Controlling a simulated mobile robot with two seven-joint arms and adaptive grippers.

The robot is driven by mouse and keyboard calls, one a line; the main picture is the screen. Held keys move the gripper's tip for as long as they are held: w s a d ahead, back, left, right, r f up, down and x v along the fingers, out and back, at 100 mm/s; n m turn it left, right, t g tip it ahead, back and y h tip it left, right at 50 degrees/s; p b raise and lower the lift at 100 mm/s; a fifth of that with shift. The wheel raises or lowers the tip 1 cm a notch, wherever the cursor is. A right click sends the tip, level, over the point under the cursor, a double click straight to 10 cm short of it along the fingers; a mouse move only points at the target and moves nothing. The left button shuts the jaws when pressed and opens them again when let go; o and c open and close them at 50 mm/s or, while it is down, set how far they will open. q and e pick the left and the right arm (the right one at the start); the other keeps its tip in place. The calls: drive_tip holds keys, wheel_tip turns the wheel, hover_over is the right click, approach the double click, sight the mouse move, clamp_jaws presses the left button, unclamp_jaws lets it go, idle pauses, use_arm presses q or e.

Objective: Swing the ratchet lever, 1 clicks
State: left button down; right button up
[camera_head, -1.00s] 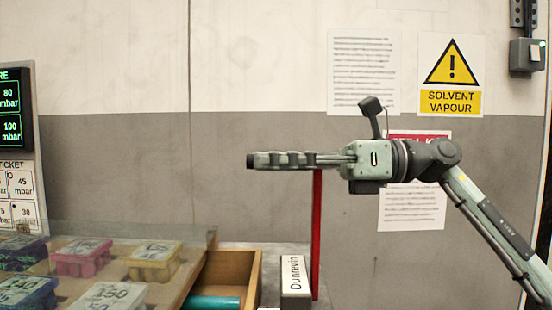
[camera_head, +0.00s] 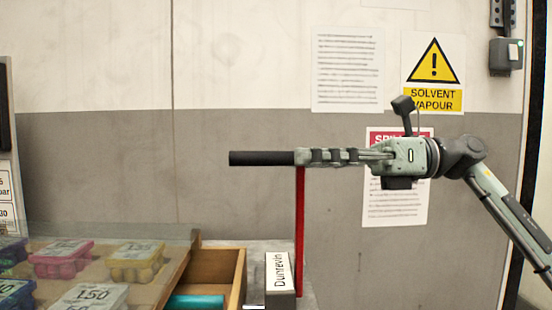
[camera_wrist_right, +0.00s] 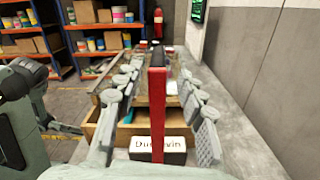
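The ratchet lever has an upright red bar (camera_head: 299,230) and a black grip (camera_head: 262,158) that sticks out to the left from its top in the head view. A grey block with a "Dunrevin" label (camera_head: 278,272) stands by its foot. My right gripper (camera_head: 300,157) is level with the grip, beside the top of the bar. In the right wrist view, its fingers are spread to either side of the lever (camera_wrist_right: 158,110), with a gap on both sides. Grey-green parts of mine (camera_wrist_right: 40,105) show at the left there; I cannot tell the left gripper's state.
An open wooden drawer (camera_head: 236,275) holding a teal cylinder (camera_head: 195,301) is left of the lever. Several coloured labelled blocks lie under a clear panel further left. A wall with notices (camera_head: 433,75) stands behind. Shelves (camera_wrist_right: 85,30) are far off in the wrist view.

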drive_tip(key=d, duration=0.4)
drive_tip(key=shift+d, duration=0.2)
drive_tip(key=shift+w+a, duration=0.1)
idle(1.1)
